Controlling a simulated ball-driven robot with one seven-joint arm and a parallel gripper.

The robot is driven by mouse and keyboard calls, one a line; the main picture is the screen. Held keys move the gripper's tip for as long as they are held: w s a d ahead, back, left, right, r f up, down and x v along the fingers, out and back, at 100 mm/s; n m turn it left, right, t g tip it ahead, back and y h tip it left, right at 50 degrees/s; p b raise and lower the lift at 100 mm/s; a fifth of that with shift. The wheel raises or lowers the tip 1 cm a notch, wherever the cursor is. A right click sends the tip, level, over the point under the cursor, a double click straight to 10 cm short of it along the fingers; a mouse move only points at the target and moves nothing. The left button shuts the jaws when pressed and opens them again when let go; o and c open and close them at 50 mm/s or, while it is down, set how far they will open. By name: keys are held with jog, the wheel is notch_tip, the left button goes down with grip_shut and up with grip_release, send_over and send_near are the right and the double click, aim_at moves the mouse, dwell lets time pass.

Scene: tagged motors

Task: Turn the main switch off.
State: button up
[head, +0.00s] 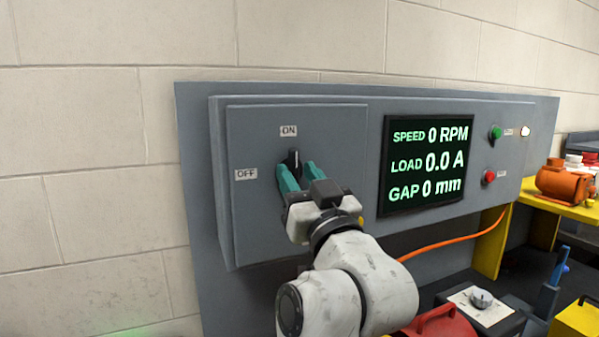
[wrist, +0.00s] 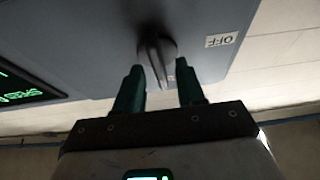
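The main switch (head: 294,158) is a black rotary knob on the grey panel, upright and pointing at the ON label (head: 288,131). The OFF label (head: 246,174) is to its left. My gripper (head: 296,171) is at the switch, its two teal fingers apart, one on each side of the knob. In the wrist view, the switch (wrist: 157,52) shows between and just beyond the fingertips of my gripper (wrist: 159,68), with gaps on both sides. The OFF label (wrist: 221,41) shows to its right there. The knob's lower part is hidden by my gripper in the head view.
A dark screen (head: 428,163) right of the switch reads 0 RPM, 0.0 A and 0 mm. Green (head: 495,132) and red (head: 489,176) buttons are farther right. An orange motor (head: 564,183) stands on a yellow bench. An orange cable (head: 450,243) runs below the panel.

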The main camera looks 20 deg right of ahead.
jog(key=shift+c, duration=0.5)
grip_shut()
jog(key=shift+n, duration=0.3)
jog(key=n+y, duration=0.1)
jog(key=n, duration=0.1)
jog(key=n+y+p, duration=0.1)
jog(key=n, duration=0.2)
jog(key=shift+d+y+p, duration=0.2)
jog(key=shift+y+p, duration=0.1)
jog(key=shift+y, duration=0.1)
jog(key=n+g+y, duration=0.1)
jog(key=n, duration=0.2)
jog(key=n+y, duration=0.1)
jog(key=n, duration=0.2)
jog(key=shift+g+y, duration=0.4)
jog(key=n+g, duration=0.1)
jog(key=n, duration=0.1)
jog(key=n+y+b, duration=0.1)
jog(key=n, duration=0.2)
jog(key=shift+n+g+b, duration=0.3)
jog(key=shift+g, duration=0.1)
jog(key=shift+a+n+g+b, duration=0.15)
jog(key=shift+n+g+b, duration=0.8)
jog(key=shift+n, duration=1.65)
jog(key=shift+g, duration=0.25)
